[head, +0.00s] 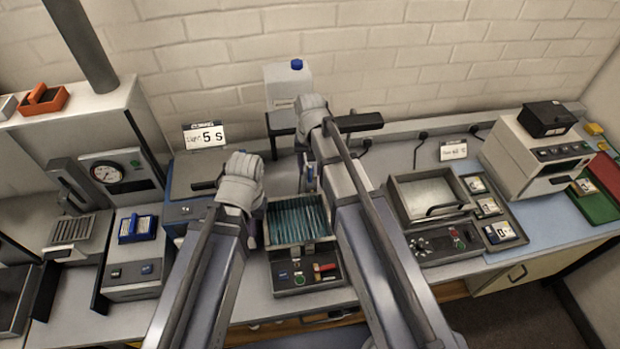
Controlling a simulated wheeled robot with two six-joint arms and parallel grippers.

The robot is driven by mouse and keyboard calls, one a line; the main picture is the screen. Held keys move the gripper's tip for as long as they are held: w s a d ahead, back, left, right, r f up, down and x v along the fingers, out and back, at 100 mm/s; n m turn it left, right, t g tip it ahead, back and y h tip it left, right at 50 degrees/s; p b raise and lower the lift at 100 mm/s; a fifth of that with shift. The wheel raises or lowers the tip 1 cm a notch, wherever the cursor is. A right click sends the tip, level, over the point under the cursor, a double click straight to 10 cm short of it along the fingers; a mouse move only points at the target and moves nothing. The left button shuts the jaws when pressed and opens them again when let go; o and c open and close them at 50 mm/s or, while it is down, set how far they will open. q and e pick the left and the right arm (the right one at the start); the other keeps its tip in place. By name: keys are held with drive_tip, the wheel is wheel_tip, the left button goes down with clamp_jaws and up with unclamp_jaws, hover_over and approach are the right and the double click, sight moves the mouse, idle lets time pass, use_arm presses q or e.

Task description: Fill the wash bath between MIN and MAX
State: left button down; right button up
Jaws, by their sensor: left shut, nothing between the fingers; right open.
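The wash bath (326,246) appears to be the open metal tank in the middle of the bench, with teal, striped contents. Its MIN and MAX marks and liquid level cannot be read. A control panel (306,277) with a red lever and a green button is at its front. My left gripper (252,238) is shut and empty just left of the bath, mostly hidden under its grey-covered wrist. My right gripper (310,178) is open behind the bath, below its grey-covered wrist, and partly hidden by my arm. A white container (289,84) with a blue cap stands raised behind the bath.
An open pale tray unit (427,198) stands to the right. A dark bar (358,122) sticks out beside my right wrist. A dial unit (122,178) and a boxy instrument (535,155) stand further out.

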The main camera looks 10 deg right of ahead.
wheel_tip(320, 180, down, 2)
drive_tip(key=shift+f+b, duration=0.1)
drive_tip(key=shift+b, duration=0.5)
clamp_jaws()
